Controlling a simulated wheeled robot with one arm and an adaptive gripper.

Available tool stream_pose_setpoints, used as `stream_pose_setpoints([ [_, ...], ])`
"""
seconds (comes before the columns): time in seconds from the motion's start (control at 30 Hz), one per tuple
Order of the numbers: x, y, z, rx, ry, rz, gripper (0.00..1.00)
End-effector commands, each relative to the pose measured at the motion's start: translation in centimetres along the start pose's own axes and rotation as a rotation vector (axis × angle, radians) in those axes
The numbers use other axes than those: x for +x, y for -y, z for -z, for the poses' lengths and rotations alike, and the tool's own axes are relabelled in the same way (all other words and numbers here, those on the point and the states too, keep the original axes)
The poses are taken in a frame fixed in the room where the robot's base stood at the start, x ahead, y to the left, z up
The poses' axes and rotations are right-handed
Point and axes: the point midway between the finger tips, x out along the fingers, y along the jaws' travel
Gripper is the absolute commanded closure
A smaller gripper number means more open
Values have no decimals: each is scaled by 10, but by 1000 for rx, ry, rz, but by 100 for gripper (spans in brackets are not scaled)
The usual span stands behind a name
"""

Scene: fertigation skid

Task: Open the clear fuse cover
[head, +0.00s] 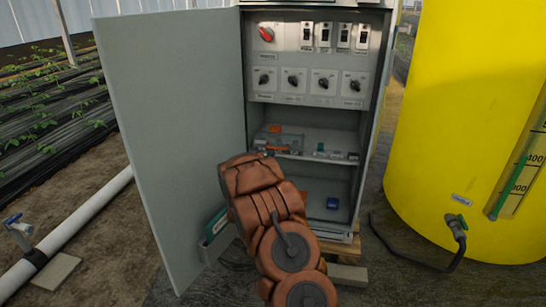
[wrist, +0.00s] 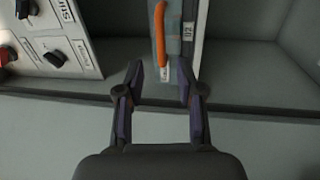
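The clear fuse cover (head: 267,140) appears as a see-through box with orange parts, at the left of the cabinet's middle shelf in the head view. In the wrist view an orange bar-like handle (wrist: 160,35) lies on a grey-blue part, beside a strip with a small label. My gripper (wrist: 161,80) is open, with nothing between its fingers. The orange handle is just beyond the fingertips, apart from them and roughly in line with the gap. In the head view my arm hides the gripper fingers and part of the shelf front.
The grey cabinet door (head: 175,130) stands open at the left. A panel with a red rotary switch (head: 266,34) and several black knobs (head: 293,80) is above the shelf. A blue item (head: 332,203) sits on the cabinet floor. A yellow tank (head: 450,120) stands at the right.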

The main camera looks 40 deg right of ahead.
Motion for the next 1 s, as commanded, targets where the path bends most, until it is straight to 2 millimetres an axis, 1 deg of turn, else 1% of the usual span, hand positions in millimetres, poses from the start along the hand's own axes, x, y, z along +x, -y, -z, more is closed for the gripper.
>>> stream_pose_setpoints([
  [0.03,0,4,-2,-9,5,-9,63],
  [0.17,6,4,-5,-17,10,-20,63],
  [0.27,15,4,-5,-17,11,-21,63],
  [0.5,45,4,-5,-15,9,-20,63],
  [0.7,65,3,-5,-15,9,-19,63],
  [0.83,73,4,-5,-16,9,-16,63],
  [1.0,78,3,-4,-16,7,-15,63],
])
